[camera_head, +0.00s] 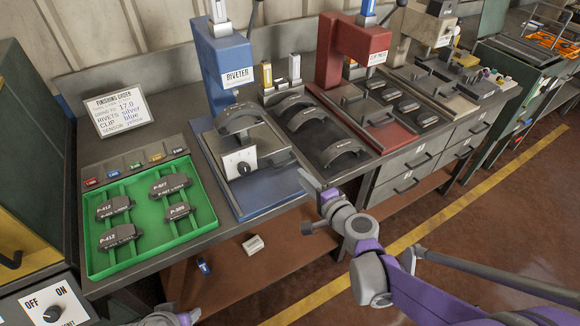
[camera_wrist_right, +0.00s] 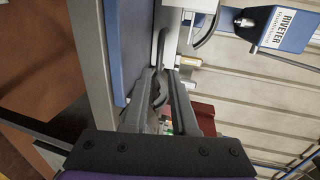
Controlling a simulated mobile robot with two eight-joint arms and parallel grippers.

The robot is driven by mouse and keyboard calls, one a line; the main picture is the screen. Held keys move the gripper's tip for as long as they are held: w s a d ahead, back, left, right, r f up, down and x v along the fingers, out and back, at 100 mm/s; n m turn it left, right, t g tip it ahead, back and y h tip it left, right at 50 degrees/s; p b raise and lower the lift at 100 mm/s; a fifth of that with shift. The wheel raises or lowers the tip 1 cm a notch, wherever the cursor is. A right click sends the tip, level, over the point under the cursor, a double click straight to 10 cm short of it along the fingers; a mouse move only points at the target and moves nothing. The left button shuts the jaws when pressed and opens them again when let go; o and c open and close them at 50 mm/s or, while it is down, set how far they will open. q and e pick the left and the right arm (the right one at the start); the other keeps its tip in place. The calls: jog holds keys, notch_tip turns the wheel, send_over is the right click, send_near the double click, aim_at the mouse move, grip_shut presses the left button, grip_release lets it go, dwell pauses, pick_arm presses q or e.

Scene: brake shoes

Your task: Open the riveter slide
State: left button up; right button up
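The blue riveter (camera_head: 228,70) stands on the bench, left of centre. Its slide (camera_head: 262,142) is a grey plate on the blue base, carrying a brake shoe (camera_head: 238,118) and a white dial (camera_head: 240,162). The slide's dark handle (camera_head: 282,158) is on its right-hand side. In the right wrist view the handle (camera_wrist_right: 161,50) appears ahead of and between the fingers; contact is unclear. My right gripper (camera_head: 307,200) is open, just right of the handle; its fingers also show in the wrist view (camera_wrist_right: 164,82). My left gripper (camera_head: 175,318) is only partly visible at the bottom edge.
A green tray (camera_head: 150,254) with several brake parts lies left of the riveter, below an order sign (camera_head: 120,112). A red press (camera_head: 352,50) stands to the right. A small white box (camera_head: 253,244) and blue item (camera_head: 204,266) lie on the lower shelf.

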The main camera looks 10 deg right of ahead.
aim_at(288, 164)
jog(key=x, duration=0.8)
jog(key=shift+w, duration=0.15)
grip_shut()
dwell(1.1)
